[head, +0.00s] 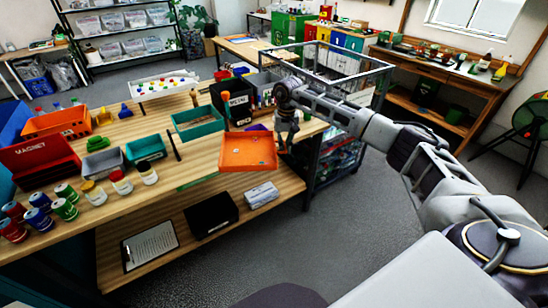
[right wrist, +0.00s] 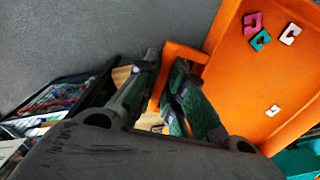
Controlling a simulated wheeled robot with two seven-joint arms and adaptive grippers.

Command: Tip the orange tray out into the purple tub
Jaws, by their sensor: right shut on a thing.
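The orange tray (head: 248,152) is near the right front edge of the wooden table. My right gripper (head: 285,143) is shut on its right rim; the fingers (right wrist: 172,95) show around the rim in the right wrist view. In that view the tray (right wrist: 240,90) holds a few small flat pieces: magenta (right wrist: 252,22), teal (right wrist: 261,39) and white (right wrist: 290,34). I cannot tell for sure whether the tray is tilted. A small purple patch (head: 257,127), possibly the purple tub, shows just behind the tray, mostly hidden. My left gripper is not in view.
A teal tray (head: 197,123) and a black bin marked METAL (head: 232,101) stand behind the orange tray. A teal bin (head: 146,149), red box (head: 38,162) and several cans (head: 66,209) are on the left. A wire cage (head: 335,62) stands behind my right arm.

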